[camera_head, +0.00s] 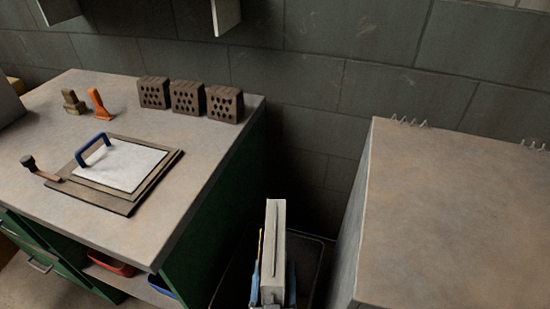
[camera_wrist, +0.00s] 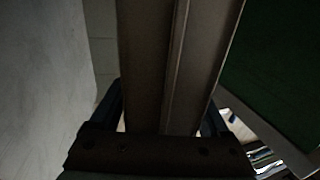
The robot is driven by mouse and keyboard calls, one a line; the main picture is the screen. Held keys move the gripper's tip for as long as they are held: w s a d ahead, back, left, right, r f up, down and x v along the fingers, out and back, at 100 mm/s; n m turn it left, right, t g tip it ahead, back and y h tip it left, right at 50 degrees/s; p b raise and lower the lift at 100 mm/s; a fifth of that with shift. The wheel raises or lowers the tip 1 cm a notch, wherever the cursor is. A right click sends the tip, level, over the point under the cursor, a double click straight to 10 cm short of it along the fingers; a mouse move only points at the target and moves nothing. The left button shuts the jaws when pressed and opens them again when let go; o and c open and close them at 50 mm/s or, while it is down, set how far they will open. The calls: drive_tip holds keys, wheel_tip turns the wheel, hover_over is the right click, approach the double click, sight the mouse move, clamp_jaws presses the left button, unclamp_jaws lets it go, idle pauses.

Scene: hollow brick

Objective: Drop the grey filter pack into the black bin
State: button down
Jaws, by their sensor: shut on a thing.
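The grey filter pack (camera_head: 274,238) is a tall, narrow slab with a thin ridge along its face. My gripper (camera_head: 272,285) is shut on it, with blue fingers on either side. The black bin (camera_head: 323,262) stands in the gap between the two worktops, its dark rim showing to the right of the pack. The pack is in front of and seemingly over the bin's opening; its height above the rim is hard to tell. In the wrist view the pack (camera_wrist: 150,60) fills the middle between the fingers of my gripper (camera_wrist: 163,118). The bin is not clear there.
The left green cabinet's worktop (camera_head: 190,170) carries three hollow bricks (camera_head: 188,98), a framed white plate with a blue handle (camera_head: 120,165), and orange (camera_head: 98,102) and brown tools. A grey-topped cabinet (camera_head: 460,220) closes the gap on the right. The gap is narrow.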

drive_tip(key=w+f+b, duration=0.3)
drive_tip(key=f, duration=0.1)
drive_tip(key=shift+w+b, duration=0.4)
wheel_tip(320, 180, down, 6)
drive_tip(key=b, duration=0.5)
drive_tip(key=shift+r, duration=0.15)
unclamp_jaws()
drive_tip(key=shift+s+f, duration=0.2)
drive_tip(key=shift+f, duration=0.25)
drive_tip(key=s+p, duration=0.2)
drive_tip(key=s, duration=1)
drive_tip(key=shift+s+a+r, duration=0.3)
drive_tip(key=shift+s+r, duration=0.05)
